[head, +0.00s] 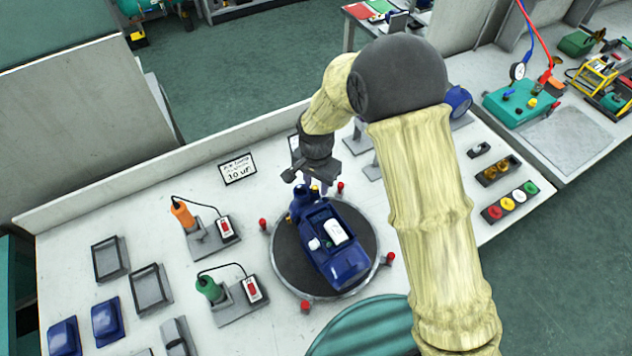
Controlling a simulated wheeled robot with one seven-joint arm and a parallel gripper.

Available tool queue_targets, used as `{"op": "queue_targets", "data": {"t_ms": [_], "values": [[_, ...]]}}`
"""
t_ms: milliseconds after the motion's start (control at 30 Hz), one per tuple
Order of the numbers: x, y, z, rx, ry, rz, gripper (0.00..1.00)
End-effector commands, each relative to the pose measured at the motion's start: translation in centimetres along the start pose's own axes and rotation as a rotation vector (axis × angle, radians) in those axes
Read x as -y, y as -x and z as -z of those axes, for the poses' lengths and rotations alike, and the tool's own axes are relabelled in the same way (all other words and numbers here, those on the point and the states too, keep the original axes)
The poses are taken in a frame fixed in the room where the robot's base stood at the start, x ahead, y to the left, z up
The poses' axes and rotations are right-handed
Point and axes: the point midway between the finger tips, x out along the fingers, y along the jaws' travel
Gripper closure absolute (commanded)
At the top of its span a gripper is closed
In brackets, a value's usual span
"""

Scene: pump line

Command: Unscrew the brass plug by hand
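A blue pump (336,252) lies on a dark round turntable (287,266), with a white part and a small white cap on its upper side. A small brass-coloured spot, likely the brass plug (315,189), shows at the pump's far end beside a blue round port (300,194). My gripper (314,184) is right over that far end, pointing down. Its fingertips are small and partly hidden, so I cannot tell whether they touch the plug or how far apart they are.
Red knobs (305,306) ring the turntable. A "10 uF" card (238,169) stands behind. Grey trays (109,258) and blue covers (107,321) lie at left. Coloured buttons (507,204) are at right.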

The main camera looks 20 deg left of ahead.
Motion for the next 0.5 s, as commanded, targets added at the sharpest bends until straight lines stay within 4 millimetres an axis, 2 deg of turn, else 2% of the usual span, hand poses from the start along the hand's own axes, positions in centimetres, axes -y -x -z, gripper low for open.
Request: {"op": "queue_targets", "data": {"t_ms": [167, 333, 500], "values": [[0.04, 0.03, -0.08, -0.001, -0.053, 0.000, 0.66], [-0.01, 0.10, -0.16, -0.001, -0.231, -0.001, 0.66], [-0.02, 0.02, -0.11, 0.000, -0.250, 0.000, 0.66]]}}
